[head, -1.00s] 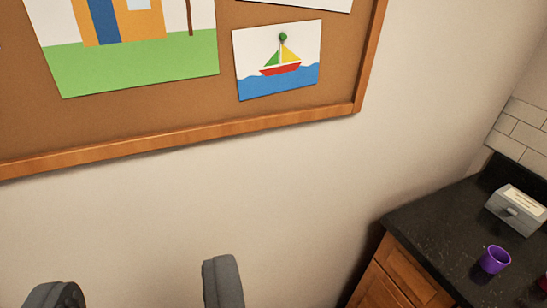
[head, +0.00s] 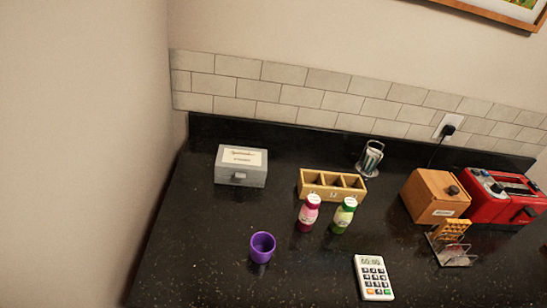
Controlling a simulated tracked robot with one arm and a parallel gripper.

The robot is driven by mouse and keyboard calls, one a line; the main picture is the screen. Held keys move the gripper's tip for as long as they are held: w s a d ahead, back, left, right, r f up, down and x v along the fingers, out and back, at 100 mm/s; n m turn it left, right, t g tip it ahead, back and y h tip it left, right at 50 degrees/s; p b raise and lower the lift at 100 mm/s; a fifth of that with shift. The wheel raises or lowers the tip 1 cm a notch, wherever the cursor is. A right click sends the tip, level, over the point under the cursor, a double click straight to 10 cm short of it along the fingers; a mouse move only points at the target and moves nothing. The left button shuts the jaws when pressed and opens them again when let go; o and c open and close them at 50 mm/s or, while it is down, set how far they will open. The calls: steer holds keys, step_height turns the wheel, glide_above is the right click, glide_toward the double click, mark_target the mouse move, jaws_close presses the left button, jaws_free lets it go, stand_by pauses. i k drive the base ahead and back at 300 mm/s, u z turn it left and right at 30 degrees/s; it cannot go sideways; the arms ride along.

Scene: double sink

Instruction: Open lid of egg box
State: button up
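A small grey box (head: 241,167) stands on the black counter at the back left, near the tiled backsplash. It has a white label on top and a small catch on its front, and its lid looks closed. It looks like the egg box, but the label is too small to read. My gripper does not show in the current head view.
A purple cup (head: 262,247) stands in front of the grey box. To the right are a wooden divided holder (head: 332,185), two bottles (head: 309,213), a white keypad device (head: 373,277), a wooden box (head: 436,196) and a red toaster (head: 503,196).

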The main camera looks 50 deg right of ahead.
mark_target(242, 162)
steer(key=z, duration=0.55)
steer(key=i, duration=0.95)
steer(key=z, duration=0.5)
